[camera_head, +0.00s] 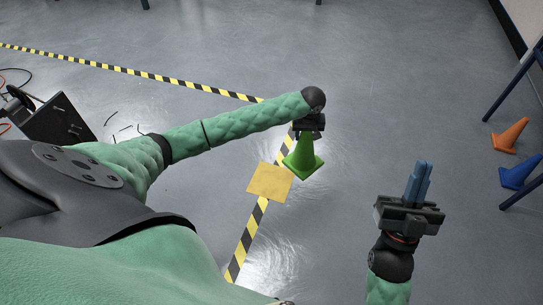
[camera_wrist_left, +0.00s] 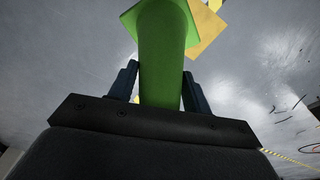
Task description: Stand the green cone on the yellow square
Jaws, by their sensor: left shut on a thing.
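The green cone (camera_head: 301,158) is upright with its square base down, held at its upper part by my left gripper (camera_head: 308,130). In the left wrist view the cone (camera_wrist_left: 162,55) runs between the two dark fingers of the left gripper (camera_wrist_left: 160,85). The yellow square (camera_head: 268,184) lies on the floor, just left of and nearer than the cone in the head view. It also shows past the cone base in the left wrist view (camera_wrist_left: 207,32). I cannot tell how high the cone is above the floor. My right gripper (camera_head: 418,185) points upward, its blue fingers close together, with nothing seen between them.
Black-and-yellow striped tape (camera_head: 245,240) runs over the grey floor by the square. A dark box (camera_head: 60,122) with cables is at the left. Floor around the square is clear.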

